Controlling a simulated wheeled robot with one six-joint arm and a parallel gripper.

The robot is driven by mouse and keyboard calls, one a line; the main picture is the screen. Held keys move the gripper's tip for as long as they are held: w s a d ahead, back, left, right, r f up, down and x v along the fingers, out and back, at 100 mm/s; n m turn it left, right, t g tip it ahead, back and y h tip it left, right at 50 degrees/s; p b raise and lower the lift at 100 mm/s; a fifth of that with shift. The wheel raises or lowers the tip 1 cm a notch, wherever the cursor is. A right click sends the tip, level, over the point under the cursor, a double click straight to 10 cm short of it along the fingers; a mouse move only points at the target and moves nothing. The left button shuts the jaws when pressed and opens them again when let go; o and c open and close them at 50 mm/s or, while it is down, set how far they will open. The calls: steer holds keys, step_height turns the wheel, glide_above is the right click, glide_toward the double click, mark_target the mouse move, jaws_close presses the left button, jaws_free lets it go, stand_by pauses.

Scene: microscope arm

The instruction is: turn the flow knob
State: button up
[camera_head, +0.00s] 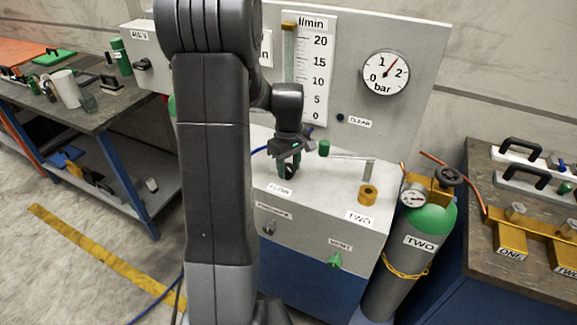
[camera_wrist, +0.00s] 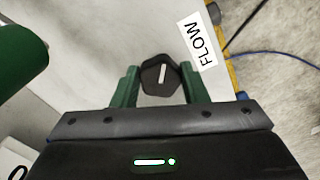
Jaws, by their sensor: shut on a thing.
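The flow knob (camera_wrist: 157,76) is black with a white pointer line and stands between my gripper's green fingers in the wrist view. My gripper (camera_head: 287,173) is shut on it, above the white bench top. The FLOW label (camera_wrist: 202,43) lies beside the knob and also shows in the head view (camera_head: 279,189). In the head view the knob is mostly hidden by the fingers. The flow scale (camera_head: 313,68), marked 0 to 20 l/min, stands on the panel behind; its tube is partly visible and I cannot tell the reading.
A round bar gauge (camera_head: 386,72) is on the panel, its needle between 1 and 2. A green knob (camera_head: 324,148) and a brass fitting (camera_head: 368,194) are right of my gripper. A green-topped cylinder (camera_head: 425,225) stands beside the cabinet. Side benches (camera_head: 95,100) carry other items.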

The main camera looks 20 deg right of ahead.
mark_target(289, 168)
steer(key=shift+n, duration=0.8)
steer(key=o, duration=1)
steer(key=shift+r, duration=0.15)
step_height(289, 168, up, 14)
steer(key=shift+f, duration=0.2)
steer(key=shift+f, duration=0.15)
step_height(289, 168, down, 14)
steer(key=shift+r, duration=0.2)
